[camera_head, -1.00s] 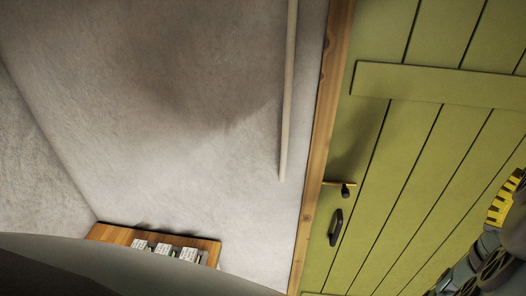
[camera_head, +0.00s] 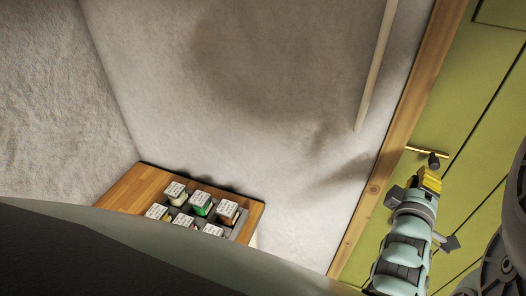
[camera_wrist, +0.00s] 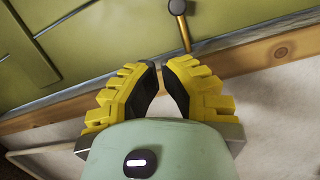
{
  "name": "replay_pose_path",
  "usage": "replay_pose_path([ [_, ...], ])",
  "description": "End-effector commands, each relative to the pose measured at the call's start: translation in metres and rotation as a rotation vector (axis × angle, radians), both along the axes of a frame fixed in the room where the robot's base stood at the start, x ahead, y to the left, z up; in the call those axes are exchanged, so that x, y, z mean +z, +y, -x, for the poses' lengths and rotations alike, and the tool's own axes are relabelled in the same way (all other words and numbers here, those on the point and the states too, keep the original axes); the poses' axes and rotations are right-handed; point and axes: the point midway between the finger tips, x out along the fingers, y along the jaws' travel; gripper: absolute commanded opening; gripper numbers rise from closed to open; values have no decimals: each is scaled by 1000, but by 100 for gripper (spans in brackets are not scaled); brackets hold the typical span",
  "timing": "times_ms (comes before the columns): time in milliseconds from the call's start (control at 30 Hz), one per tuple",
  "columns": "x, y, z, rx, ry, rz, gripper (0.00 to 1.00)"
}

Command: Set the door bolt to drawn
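The door bolt is a thin brass rod (camera_head: 420,150) with a dark round knob (camera_head: 434,161), on the green door (camera_head: 480,130) near its wooden frame. In the wrist view the knob (camera_wrist: 177,7) is at the top edge and the rod (camera_wrist: 184,34) runs down towards the frame, just beyond the fingertips. My gripper (camera_head: 429,178) has yellow fingers just below the knob in the head view. In the wrist view my gripper (camera_wrist: 160,66) shows a narrow gap between its dark pads, with nothing between them. Contact with the bolt is not visible.
The wooden door frame (camera_head: 400,130) runs beside the bolt, with a pale pipe (camera_head: 377,65) on the wall to its left. A wooden surface (camera_head: 135,190) with several small labelled containers stands at lower left. My arm hides the door's lower part.

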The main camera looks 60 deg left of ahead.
Motion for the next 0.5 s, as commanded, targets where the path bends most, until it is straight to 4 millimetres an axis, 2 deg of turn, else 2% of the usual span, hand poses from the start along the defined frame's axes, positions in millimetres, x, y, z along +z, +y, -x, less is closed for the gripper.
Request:
replay_pose_path([
  [33, -10, 2, 1, 1, 10, 27, 0],
  [133, -17, 0, 2, -7, 27, 66, 0],
  [500, -17, 0, 1, -10, 30, 74, 0],
])
